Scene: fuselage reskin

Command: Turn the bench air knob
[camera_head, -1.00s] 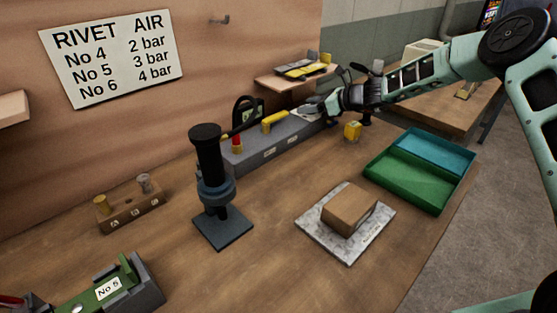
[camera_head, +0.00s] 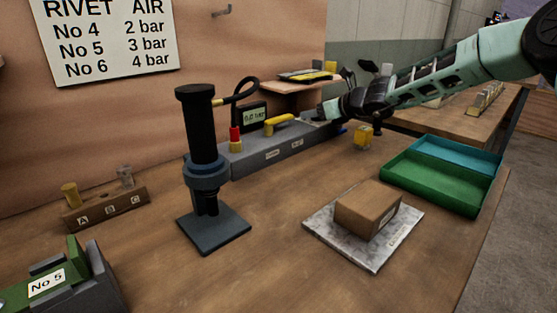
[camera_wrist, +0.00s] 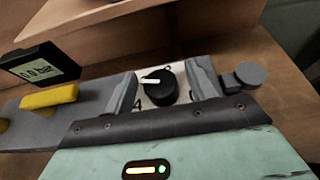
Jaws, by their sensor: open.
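The bench air knob (camera_wrist: 159,88) is black with a white pointer mark and sits on a pale dial plate in the wrist view. The pointer lies roughly level, towards the left, and a "4" shows at the plate's lower left. My gripper (camera_wrist: 160,84) is open, with one finger on each side of the knob. I cannot tell whether the fingers touch it. In the head view my gripper (camera_head: 322,114) is at the right end of the grey air panel (camera_head: 245,158), and the knob is hidden there. The pressure display (camera_wrist: 37,70) reads about 0.0 bar.
A yellow lever (camera_head: 278,124) and a red-topped button (camera_head: 235,138) sit on the panel left of my gripper. A grey round post (camera_wrist: 249,74) stands just right of the fingers.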

